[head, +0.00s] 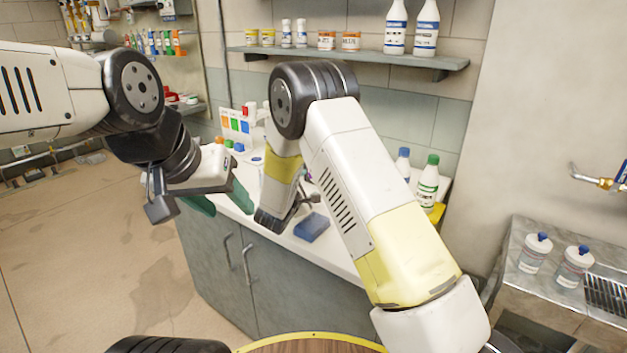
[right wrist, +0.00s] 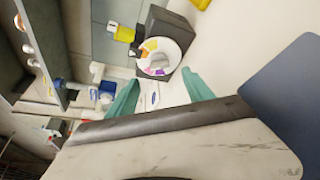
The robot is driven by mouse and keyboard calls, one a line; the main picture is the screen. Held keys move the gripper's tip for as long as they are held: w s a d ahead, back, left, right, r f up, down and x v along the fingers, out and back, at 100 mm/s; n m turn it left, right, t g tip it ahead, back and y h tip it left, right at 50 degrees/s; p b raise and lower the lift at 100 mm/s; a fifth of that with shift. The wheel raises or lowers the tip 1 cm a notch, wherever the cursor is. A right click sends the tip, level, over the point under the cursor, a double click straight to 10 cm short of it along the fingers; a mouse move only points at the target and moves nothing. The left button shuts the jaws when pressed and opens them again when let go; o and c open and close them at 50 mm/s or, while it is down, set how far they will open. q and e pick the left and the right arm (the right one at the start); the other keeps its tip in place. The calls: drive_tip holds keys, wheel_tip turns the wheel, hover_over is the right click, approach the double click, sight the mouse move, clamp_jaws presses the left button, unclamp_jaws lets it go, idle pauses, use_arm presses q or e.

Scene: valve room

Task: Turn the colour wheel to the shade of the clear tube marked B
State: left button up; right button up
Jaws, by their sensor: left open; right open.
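The colour wheel (right wrist: 152,62), a white disc with yellow, orange, pink and purple patches, sits on a dark grey housing (right wrist: 180,30) in the right wrist view. My right gripper (right wrist: 160,82) is open, its green fingers apart and pointing toward the wheel, with nothing between the tips. I cannot tell how far it is from the wheel. In the head view my right arm hides the wheel and its own fingers. My left gripper (head: 222,199) is open and empty by the counter's left end. I cannot make out the clear tube marked B in either view.
A white counter (head: 345,262) stands on grey cabinets (head: 215,265). On it are a blue block (head: 311,227), a colour card (head: 236,127) and a green-capped bottle (head: 428,185). A wall shelf (head: 350,62) holds jars and bottles. A metal sink unit (head: 520,240) stands at right.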

drive_tip(key=x, duration=0.7)
drive_tip(key=shift+w+f, duration=0.15)
drive_tip(key=shift+w, duration=0.15)
drive_tip(key=shift+c, duration=0.4)
clamp_jaws()
drive_tip(key=shift+n, duration=0.3)
drive_tip(key=n+g, duration=0.1)
drive_tip(key=n+h, duration=0.1)
drive_tip(key=shift+w+a+n+g, duration=0.1)
drive_tip(key=shift+a+n+g, duration=0.05)
drive_tip(key=shift+n+g, duration=0.25)
drive_tip(key=shift+w+r+n+g+h, duration=0.15)
drive_tip(key=shift+n+g+h, duration=0.65)
drive_tip(key=shift+n, duration=0.8)
